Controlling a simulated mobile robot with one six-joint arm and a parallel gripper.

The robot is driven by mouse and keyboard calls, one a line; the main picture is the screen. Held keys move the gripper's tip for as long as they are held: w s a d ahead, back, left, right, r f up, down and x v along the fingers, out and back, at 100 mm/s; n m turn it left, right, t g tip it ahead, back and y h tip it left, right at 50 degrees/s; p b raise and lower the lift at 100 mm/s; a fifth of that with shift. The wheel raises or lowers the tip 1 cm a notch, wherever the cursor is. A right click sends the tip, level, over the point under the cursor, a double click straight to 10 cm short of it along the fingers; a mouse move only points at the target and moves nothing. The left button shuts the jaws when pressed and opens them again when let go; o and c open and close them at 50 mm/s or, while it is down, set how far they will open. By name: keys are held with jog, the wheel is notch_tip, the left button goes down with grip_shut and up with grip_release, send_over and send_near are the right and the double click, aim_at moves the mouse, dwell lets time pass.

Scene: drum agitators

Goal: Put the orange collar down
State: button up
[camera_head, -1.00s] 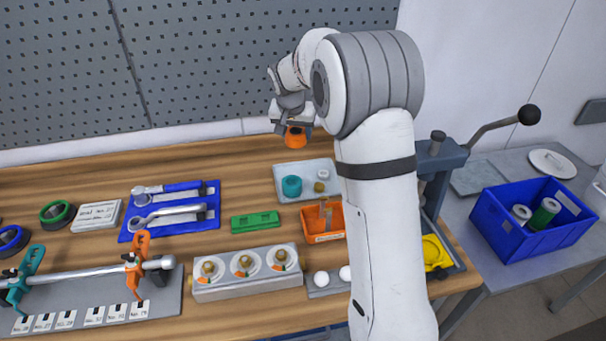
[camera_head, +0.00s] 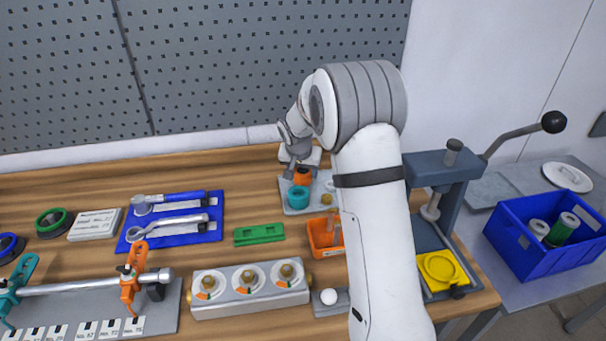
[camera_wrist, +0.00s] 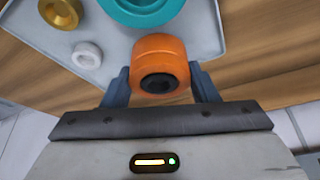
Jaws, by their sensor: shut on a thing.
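The orange collar (camera_wrist: 160,62) is between the two fingers of my gripper (camera_wrist: 160,85), which is shut on it. In the head view the collar (camera_head: 302,177) is at the back of the grey tray (camera_head: 296,209), low over or at its surface; I cannot tell whether it touches. A teal collar (camera_head: 298,197) stands on the tray just in front of it, and shows in the wrist view (camera_wrist: 142,8). A brass piece (camera_wrist: 62,12) and a white ring (camera_wrist: 87,55) also lie on the tray.
An orange bin (camera_head: 326,250) stands in front of the tray. A green block (camera_head: 259,234) and a blue tool tray (camera_head: 170,236) are to its left. A press (camera_head: 440,172) stands at the right, with a blue crate (camera_head: 530,252) beyond it. The pegboard wall is behind.

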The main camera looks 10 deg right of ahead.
jog(key=shift+f, duration=0.95)
jog(key=o, duration=1.1)
jog(key=shift+r, duration=0.1)
jog(key=b+v, duration=0.1)
jog(key=v, duration=1.1)
jog(key=s+n, duration=0.1)
jog(key=s, duration=1)
jog(key=s+d+r+n+g+y, duration=0.1)
jog(key=s+n, duration=0.1)
jog(key=s, duration=1)
jog(key=s+d+r+n, duration=0.1)
jog(key=s, duration=1)
jog(key=shift+s+d+n+y, duration=0.2)
jog(key=shift+n+y, duration=0.1)
jog(key=shift+y, duration=0.1)
jog(key=shift+w, duration=0.1)
